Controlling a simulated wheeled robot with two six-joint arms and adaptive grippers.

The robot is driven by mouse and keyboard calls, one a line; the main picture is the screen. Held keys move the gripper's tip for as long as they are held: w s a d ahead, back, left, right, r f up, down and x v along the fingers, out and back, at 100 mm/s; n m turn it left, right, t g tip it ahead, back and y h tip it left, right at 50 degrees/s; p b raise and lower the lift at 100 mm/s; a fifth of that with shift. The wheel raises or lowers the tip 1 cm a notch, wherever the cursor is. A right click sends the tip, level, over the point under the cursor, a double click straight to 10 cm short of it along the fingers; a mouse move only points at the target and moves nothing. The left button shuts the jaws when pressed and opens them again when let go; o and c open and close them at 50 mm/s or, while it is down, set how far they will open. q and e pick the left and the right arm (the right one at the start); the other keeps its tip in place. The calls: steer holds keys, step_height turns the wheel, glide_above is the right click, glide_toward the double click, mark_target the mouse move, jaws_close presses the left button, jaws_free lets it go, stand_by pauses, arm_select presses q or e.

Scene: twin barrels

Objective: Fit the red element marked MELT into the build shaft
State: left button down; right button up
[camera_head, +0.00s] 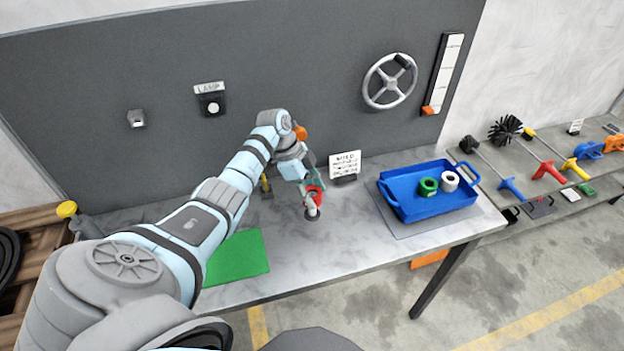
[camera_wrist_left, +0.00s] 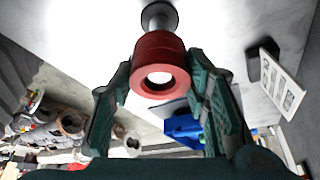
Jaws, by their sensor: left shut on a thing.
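My left gripper (camera_head: 314,190) is shut on a red ring-shaped element (camera_head: 315,196) above the table. In the left wrist view the red element (camera_wrist_left: 160,66) sits between the green fingers (camera_wrist_left: 158,88), its round hole facing the camera. No MELT mark can be read. A grey post on a round dark base, which looks like the build shaft (camera_wrist_left: 157,14), stands just beyond the element. In the head view, the shaft's lower part and base (camera_head: 312,213) show under the element. I cannot tell whether the element is around the shaft's top or just above it. My right gripper is not in view.
A blue tray (camera_head: 432,209) with a green ring (camera_head: 428,187) and a white ring (camera_head: 450,181) stands at the right. A printed sign (camera_head: 345,163) stands behind the gripper. A green mat (camera_head: 238,257) lies at the left. The table front is clear.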

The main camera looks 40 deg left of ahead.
mark_target(316, 212)
arm_select(q)
steer(key=shift+f+b, duration=1.9)
steer(key=shift+f, duration=0.6)
steer(key=c, duration=0.8)
jaws_free()
steer(key=shift+c, duration=0.2)
steer(key=v, duration=1.2)
steer(key=shift+d, duration=0.1)
